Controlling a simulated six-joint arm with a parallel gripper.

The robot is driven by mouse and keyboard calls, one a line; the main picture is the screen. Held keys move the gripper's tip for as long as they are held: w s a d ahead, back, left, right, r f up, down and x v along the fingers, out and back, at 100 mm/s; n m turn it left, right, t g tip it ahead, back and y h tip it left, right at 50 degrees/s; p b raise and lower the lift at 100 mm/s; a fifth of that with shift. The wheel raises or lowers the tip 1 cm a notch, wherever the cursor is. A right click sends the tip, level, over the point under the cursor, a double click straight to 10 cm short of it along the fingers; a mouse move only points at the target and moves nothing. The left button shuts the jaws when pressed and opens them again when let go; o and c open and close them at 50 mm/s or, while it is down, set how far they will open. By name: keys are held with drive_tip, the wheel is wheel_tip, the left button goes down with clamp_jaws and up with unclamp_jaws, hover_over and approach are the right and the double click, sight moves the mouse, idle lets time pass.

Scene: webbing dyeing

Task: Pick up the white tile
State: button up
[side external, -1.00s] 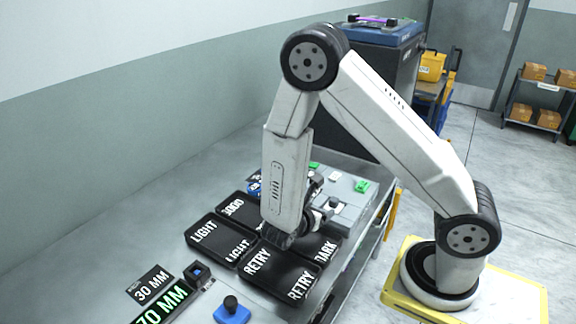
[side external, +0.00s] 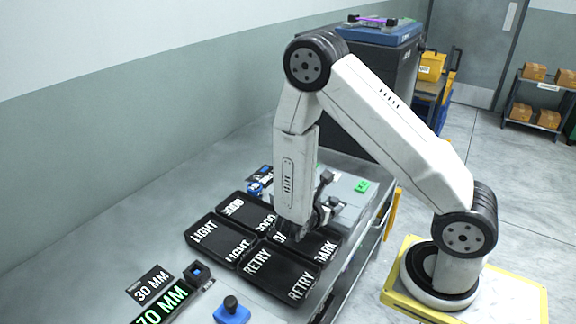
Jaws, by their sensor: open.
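I cannot make out the white tile now; the spot where a small white piece showed earlier, left of the green tile (side external: 362,186), is covered by the dark wrist parts. My gripper (side external: 320,219) points down over the dark trays, near the front of the grey box (side external: 357,196). Its jaws are open, but the fingertips are mostly hidden by the wrist and forearm. I cannot tell how high they are above the trays.
Black trays labelled LIGHT (side external: 218,245), 3000 (side external: 230,210), RETRY (side external: 278,272) and DARK (side external: 325,246) lie together on the grey bench (side external: 145,255). The bench's left side is clear.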

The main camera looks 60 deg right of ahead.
sight(334, 204)
drive_tip(key=shift+x, duration=1.45)
clamp_jaws()
